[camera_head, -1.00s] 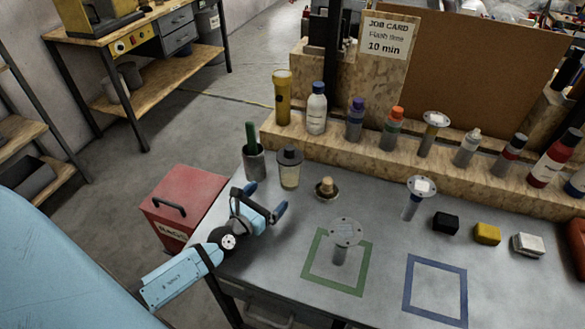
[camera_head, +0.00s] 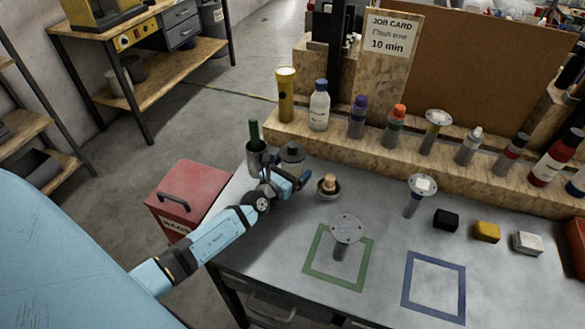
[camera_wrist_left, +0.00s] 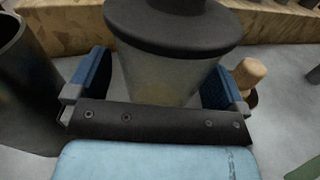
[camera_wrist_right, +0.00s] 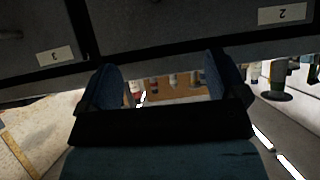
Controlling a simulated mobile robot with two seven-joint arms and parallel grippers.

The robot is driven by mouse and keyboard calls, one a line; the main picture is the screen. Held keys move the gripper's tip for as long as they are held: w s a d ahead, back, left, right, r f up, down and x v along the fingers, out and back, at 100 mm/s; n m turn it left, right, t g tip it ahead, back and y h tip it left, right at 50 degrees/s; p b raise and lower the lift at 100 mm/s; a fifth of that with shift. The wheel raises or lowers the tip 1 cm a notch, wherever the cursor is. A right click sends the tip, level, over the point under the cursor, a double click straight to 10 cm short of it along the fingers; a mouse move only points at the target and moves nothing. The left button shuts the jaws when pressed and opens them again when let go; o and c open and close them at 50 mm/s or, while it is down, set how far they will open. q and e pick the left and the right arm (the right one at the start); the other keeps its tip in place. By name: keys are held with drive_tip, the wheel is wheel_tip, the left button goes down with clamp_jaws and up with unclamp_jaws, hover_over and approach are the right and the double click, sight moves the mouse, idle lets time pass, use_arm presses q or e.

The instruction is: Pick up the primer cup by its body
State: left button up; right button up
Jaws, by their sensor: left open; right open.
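The primer cup, a translucent cup with a dark lid, stands upright at the back left of the bench; its lid (camera_head: 292,152) shows in the head view. In the left wrist view its cloudy body (camera_wrist_left: 160,70) stands between the two blue fingers of my left gripper (camera_wrist_left: 155,85). The left gripper (camera_head: 288,183) is open around the body, and no closed grip shows. The arm hides the lower part of the cup in the head view. My right gripper (camera_wrist_right: 165,85) is open and empty, away from the cup, facing drawer fronts.
A dark pot with a green handle (camera_head: 256,157) stands close left of the cup. A small bowl with a wooden-knobbed tool (camera_head: 328,187) is to the right. The wooden ledge (camera_head: 300,140) with several bottles runs behind. A flanged part (camera_head: 346,230) stands in the green square.

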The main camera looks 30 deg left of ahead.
use_arm(q)
drive_tip(key=c, duration=1)
